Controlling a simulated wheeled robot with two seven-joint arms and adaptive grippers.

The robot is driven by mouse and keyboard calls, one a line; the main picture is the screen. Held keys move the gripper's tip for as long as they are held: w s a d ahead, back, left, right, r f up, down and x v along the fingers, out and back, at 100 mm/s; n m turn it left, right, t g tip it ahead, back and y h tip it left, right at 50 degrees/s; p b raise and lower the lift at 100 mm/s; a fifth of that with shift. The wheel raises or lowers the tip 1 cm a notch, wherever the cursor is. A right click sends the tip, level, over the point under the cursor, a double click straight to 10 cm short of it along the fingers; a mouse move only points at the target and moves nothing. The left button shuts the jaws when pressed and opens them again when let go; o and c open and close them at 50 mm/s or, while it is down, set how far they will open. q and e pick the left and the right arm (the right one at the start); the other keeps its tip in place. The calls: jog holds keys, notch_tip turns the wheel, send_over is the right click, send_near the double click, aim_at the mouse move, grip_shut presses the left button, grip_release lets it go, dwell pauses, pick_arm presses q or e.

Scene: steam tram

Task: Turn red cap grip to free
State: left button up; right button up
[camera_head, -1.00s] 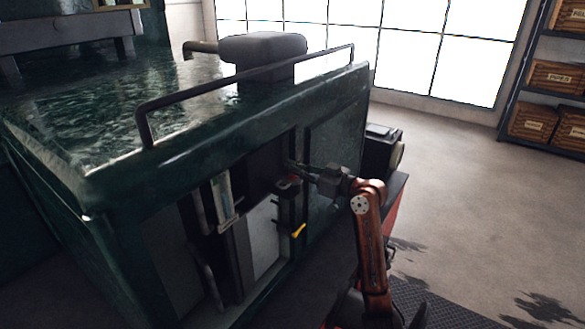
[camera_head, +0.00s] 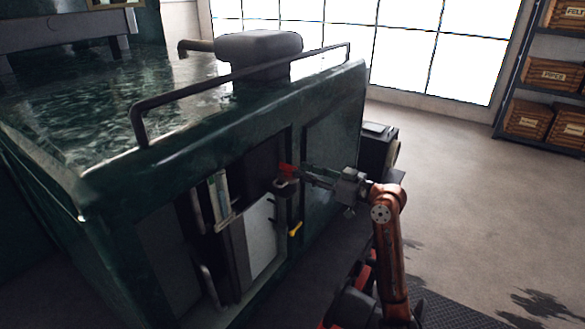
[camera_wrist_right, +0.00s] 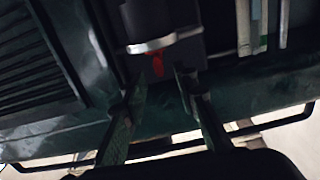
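The red cap grip (camera_head: 286,169) shows inside the open bay of the dark green tram body, above a pale metal rim (camera_head: 284,184). In the right wrist view the red grip (camera_wrist_right: 158,65) hangs below a bright metal band on a dark cylinder (camera_wrist_right: 160,22). My right gripper (camera_head: 301,173) reaches in from the right, its fingertips close to the grip. In the wrist view its two fingers (camera_wrist_right: 160,82) are spread, with the red grip just beyond the gap. I cannot tell whether either finger touches it. My left gripper is not in view.
A yellow handle (camera_head: 295,229) sits below the cap. A gauge-like upright tube (camera_head: 221,195) stands left of it in the bay. A dark rail (camera_head: 240,78) runs along the tram's top edge. Open floor lies to the right, with shelves of crates (camera_head: 548,75) behind.

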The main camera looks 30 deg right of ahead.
jog(key=v, duration=0.5)
jog(key=shift+s+d, duration=0.15)
jog(key=shift+s, duration=0.15)
